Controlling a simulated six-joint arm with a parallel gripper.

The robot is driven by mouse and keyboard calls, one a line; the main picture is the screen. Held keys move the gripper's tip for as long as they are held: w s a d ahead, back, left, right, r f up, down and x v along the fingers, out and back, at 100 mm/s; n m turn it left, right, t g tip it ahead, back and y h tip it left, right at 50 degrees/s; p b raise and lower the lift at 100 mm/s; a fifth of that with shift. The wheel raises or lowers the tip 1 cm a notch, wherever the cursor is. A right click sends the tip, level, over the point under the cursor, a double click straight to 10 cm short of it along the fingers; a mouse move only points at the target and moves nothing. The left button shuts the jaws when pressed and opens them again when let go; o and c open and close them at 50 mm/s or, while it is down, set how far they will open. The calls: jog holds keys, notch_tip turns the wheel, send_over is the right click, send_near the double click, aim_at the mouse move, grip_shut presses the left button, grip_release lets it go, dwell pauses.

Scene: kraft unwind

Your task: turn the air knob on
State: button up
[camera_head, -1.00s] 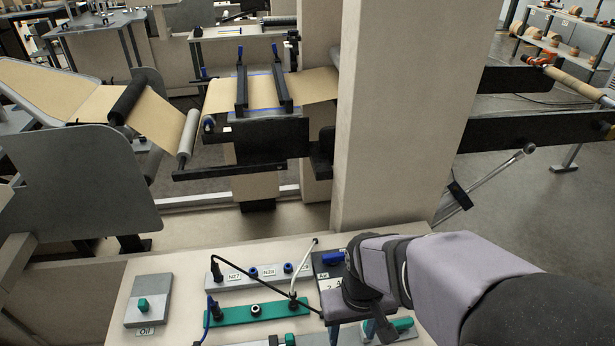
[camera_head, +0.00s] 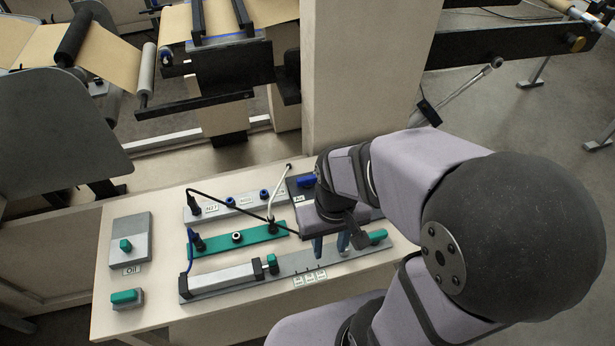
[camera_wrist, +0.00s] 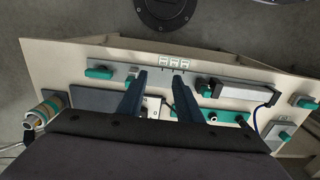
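A dark plate (camera_head: 294,187) with a small white label that seems to read Air sits at the back right of the bench panel. A blue knob-like piece (camera_head: 306,182) shows on it; my gripper hides much of the plate. My gripper (camera_head: 331,246) hangs just in front of the plate, fingers pointing down over the panel. In the wrist view my gripper (camera_wrist: 159,74) is open, with nothing held between the fingertips. The blue piece is not visible there, so how the knob is turned cannot be told.
A grey Oil plate (camera_head: 143,228) with a green knob stands at the left. A green strip (camera_head: 262,234) with fittings, a black hose and a pale hose lie left of my gripper. A grey cylinder (camera_head: 225,279) sits in front. A beige pillar (camera_head: 360,80) rises behind.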

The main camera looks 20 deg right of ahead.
jog(key=w+d+m+b, duration=0.1)
jog(key=w+m, duration=0.7)
jog(key=w, duration=0.6)
jog(key=m+b, duration=0.1)
jog(key=m, duration=0.8)
send_near(308, 177)
jog(key=shift+s+a+f, duration=0.2)
jog(key=shift+s+f, duration=0.3)
jog(key=shift+w+d+f+m, duration=0.1)
jog(key=shift+w+f+m, duration=0.1)
jog(key=shift+w+m, duration=0.3)
jog(key=shift+f+p, duration=0.95)
jog(key=shift+f, duration=2.7)
grip_shut()
